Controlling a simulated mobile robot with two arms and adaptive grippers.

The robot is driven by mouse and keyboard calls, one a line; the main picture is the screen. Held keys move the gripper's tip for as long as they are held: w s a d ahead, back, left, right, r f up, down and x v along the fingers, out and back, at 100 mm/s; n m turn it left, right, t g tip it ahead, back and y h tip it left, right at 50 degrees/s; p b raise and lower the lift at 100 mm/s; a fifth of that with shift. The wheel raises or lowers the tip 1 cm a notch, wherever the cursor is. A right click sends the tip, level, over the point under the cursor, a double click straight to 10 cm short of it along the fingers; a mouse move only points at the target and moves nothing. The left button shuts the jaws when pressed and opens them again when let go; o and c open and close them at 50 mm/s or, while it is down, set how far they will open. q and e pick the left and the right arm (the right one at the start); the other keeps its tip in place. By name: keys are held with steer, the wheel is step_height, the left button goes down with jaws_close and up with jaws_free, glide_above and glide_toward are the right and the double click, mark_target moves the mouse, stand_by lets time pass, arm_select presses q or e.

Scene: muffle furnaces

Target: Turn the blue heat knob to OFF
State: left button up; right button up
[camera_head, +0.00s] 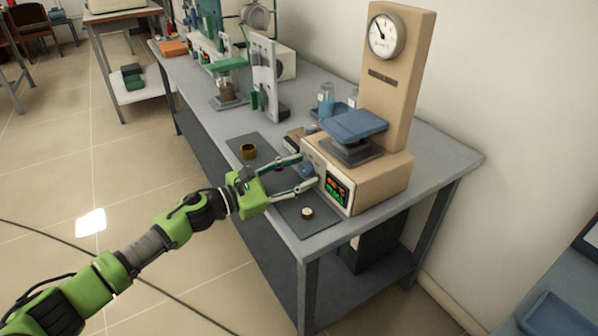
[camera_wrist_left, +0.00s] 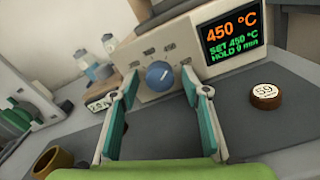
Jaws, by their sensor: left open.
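The blue heat knob (camera_wrist_left: 159,74) is on the front panel of the beige furnace (camera_head: 385,180). In the head view the knob (camera_head: 306,170) shows between the fingers of my left gripper (camera_head: 308,174). In the left wrist view my left gripper (camera_wrist_left: 159,88) is open, with one finger on each side of the knob and a visible gap to it. The knob carries a pale pointer line, tilted up and right. My right gripper is not in view.
A round brown piece marked 59 (camera_wrist_left: 265,95) lies on the dark mat (camera_head: 318,221) below the display. A brown cup (camera_head: 248,152) stands left of the gripper. The bench's front edge runs below my arm.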

arm_select(q)
steer(key=c, duration=1.1)
